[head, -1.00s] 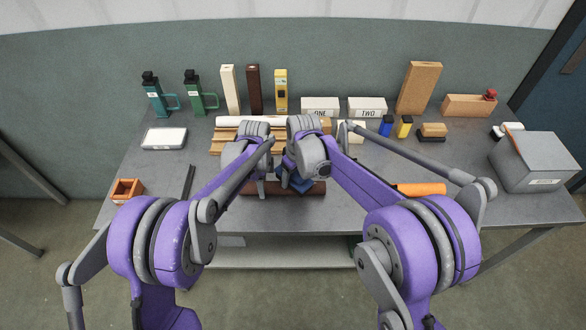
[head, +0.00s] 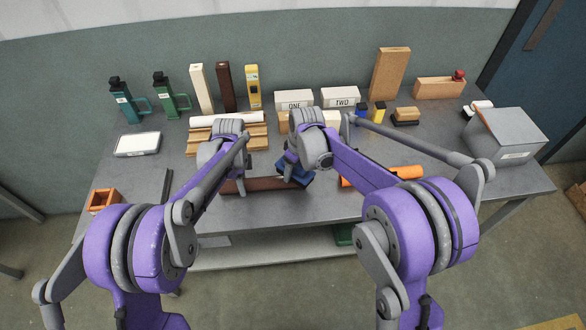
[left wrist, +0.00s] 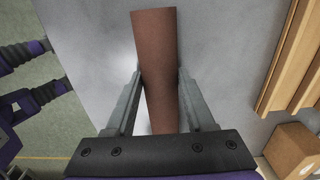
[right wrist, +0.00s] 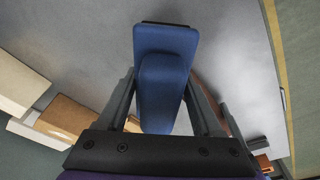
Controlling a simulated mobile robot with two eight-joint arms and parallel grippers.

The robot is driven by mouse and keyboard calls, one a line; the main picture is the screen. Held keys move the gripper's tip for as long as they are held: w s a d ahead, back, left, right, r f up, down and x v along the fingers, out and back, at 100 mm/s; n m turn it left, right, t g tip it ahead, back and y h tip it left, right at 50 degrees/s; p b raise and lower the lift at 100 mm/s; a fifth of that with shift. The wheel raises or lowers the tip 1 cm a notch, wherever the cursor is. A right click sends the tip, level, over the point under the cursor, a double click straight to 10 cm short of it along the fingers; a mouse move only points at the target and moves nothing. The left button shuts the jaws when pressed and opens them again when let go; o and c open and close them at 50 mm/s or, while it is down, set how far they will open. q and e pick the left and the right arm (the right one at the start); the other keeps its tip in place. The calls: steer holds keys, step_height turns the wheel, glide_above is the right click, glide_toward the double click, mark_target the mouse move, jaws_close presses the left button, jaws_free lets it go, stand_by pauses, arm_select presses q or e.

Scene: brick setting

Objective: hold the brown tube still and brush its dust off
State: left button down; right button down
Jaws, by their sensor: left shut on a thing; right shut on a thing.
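The brown tube (head: 262,184) lies crosswise near the front edge of the table. My left gripper (head: 226,184) is shut on it towards its left end; in the left wrist view the tube (left wrist: 156,55) passes between both fingers. My right gripper (head: 290,170) is shut on a blue brush (head: 296,175), held at the tube's right part. In the right wrist view the brush (right wrist: 165,85) sits between the fingers, and a strip of the tube shows behind the right finger. Whether the brush touches the tube is unclear. No dust can be made out.
An orange tube (head: 398,174) lies right of my right gripper. A wooden rack (head: 250,140) with a white roll (head: 225,119) stands behind my left gripper. A small orange box (head: 103,198) is at the left front, a grey box (head: 508,137) at the right. Bottles and blocks line the back.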

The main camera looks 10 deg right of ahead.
mark_target(272, 177)
steer(key=shift+w+a, duration=0.2)
steer(key=shift+a, duration=3.2)
step_height(272, 177, up, 8)
steer(key=shift+r, duration=0.1)
